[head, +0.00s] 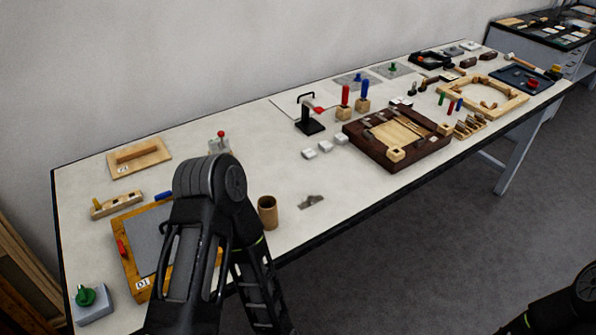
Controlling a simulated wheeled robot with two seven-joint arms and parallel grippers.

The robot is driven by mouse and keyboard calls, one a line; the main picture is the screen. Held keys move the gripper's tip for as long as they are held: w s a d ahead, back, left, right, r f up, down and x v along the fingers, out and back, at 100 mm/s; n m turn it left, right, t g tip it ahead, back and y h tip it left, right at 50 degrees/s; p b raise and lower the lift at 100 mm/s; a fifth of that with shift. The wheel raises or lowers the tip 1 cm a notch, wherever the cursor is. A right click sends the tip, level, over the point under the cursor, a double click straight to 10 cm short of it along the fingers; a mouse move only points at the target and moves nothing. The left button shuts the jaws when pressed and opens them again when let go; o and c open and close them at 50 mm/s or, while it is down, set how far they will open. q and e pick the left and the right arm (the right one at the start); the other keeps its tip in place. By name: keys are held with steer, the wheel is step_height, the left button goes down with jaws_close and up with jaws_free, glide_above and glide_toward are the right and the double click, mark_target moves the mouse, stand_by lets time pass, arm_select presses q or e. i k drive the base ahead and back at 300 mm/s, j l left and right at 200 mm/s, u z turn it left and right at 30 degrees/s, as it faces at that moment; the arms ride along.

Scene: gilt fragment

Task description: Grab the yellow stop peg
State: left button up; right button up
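A small yellow peg (97,203) stands at the left end of a pale wooden block with holes (117,206), on the left part of the long table. It looks upright, but it is too small to tell whether it sits in a hole. A yellow-orange bit (219,257) shows beside my arm, mostly hidden, and I cannot tell what it is. My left arm rises in front of the table's left part, bent at a joint above it. Its gripper is out of sight. Only a piece of my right arm shows at the bottom right, without its gripper.
A wooden-framed grey board (128,267) with a red peg (121,247) is partly behind my arm. A blue peg (163,196), a green-knobbed box (92,302) and a brown cup (267,212) are near. A dark wooden tray (365,150) stands mid-table. The table's centre-left is mostly clear.

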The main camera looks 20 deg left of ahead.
mark_target(95, 202)
steer(key=k+j+z, duration=0.15)
steer(key=k+j, duration=1)
steer(key=j, duration=0.4)
steer(key=k+j+z, duration=0.15)
steer(key=j, duration=0.25)
steer(key=k+j, duration=0.1)
steer(key=j, duration=0.3)
steer(key=k+j+z, duration=0.15)
steer(key=j, duration=0.65)
steer(key=i+j, duration=0.1)
steer(key=j, duration=0.5)
steer(key=i+j+z, duration=0.15)
steer(key=j, duration=1.15)
steer(key=i+l+z, duration=0.05)
